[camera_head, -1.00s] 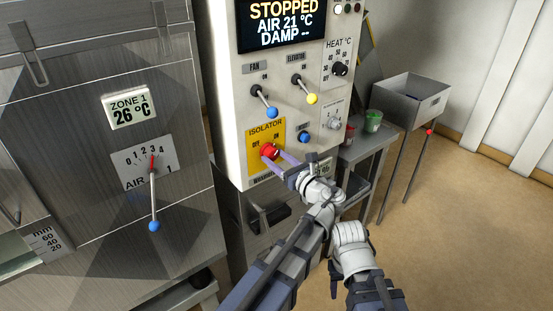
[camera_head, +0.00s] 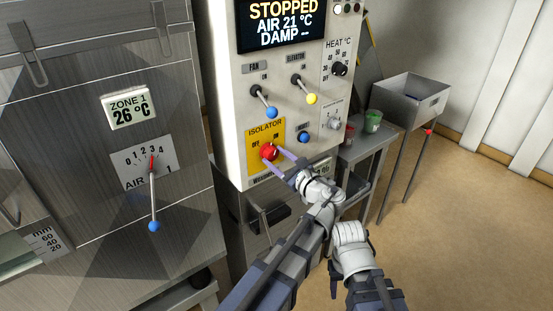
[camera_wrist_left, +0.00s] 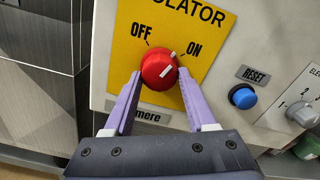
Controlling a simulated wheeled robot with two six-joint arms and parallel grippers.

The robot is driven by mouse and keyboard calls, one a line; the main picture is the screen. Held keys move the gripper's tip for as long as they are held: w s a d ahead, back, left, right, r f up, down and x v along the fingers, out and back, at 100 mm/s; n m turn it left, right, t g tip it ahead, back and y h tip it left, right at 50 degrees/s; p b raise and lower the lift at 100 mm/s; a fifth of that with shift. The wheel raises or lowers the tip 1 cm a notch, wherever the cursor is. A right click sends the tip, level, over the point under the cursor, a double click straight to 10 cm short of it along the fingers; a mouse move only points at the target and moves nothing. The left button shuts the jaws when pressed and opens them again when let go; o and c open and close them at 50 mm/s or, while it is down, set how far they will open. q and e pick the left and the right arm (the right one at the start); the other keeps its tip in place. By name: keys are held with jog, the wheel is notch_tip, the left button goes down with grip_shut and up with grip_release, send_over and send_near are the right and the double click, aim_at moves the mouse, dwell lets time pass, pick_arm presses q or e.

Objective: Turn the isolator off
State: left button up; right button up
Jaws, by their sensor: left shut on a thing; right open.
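The isolator is a round red knob (camera_head: 269,152) on a yellow plate (camera_head: 254,136) low on the white control panel. In the left wrist view the red knob (camera_wrist_left: 157,66) has a white pointer line slanting up and right, nearer ON than OFF. My left gripper (camera_head: 271,156) has its purple fingers on either side of the knob. In the left wrist view the left gripper (camera_wrist_left: 159,78) is shut on the knob's lower sides.
A blue reset button (camera_wrist_left: 243,96) sits right of the isolator. Blue-tipped (camera_head: 271,112) and yellow-tipped (camera_head: 312,98) levers are above. A metal table (camera_head: 366,148) with a green cup (camera_head: 373,121) stands to the right. The display (camera_head: 283,24) reads STOPPED.

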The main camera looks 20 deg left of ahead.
pick_arm(q)
jog(key=n, duration=0.6)
jog(key=shift+n, duration=0.3)
jog(key=n, duration=0.6)
jog(key=shift+n, duration=0.3)
jog(key=o, duration=1.4)
jog(key=shift+c, duration=0.2)
